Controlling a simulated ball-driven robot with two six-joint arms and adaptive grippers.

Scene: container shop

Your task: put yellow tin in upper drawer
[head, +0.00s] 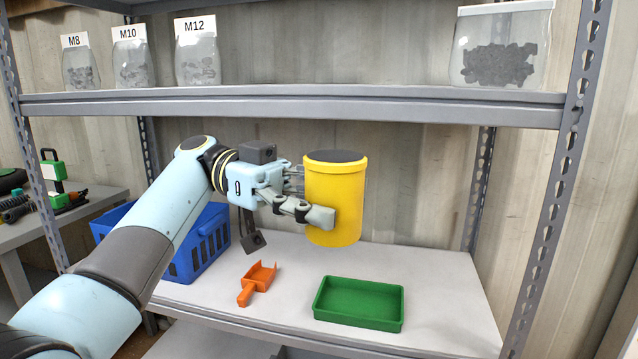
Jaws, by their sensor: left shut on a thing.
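The yellow tin (342,190) is an upright cylinder with a dark top. My left gripper (312,202) is shut on its left side and holds it above the lower shelf board, below the upper shelf. One finger lies across the front of the tin; the other is mostly hidden behind it. No drawer shows in this view. My right gripper is not in view.
A green tray (359,321), an orange scoop (258,280) and a blue basket (212,262) stand on the lower shelf (450,290). Labelled jars (197,60) and a larger clear container (500,55) stand on the upper shelf (300,103). Perforated posts (560,180) bound the rack.

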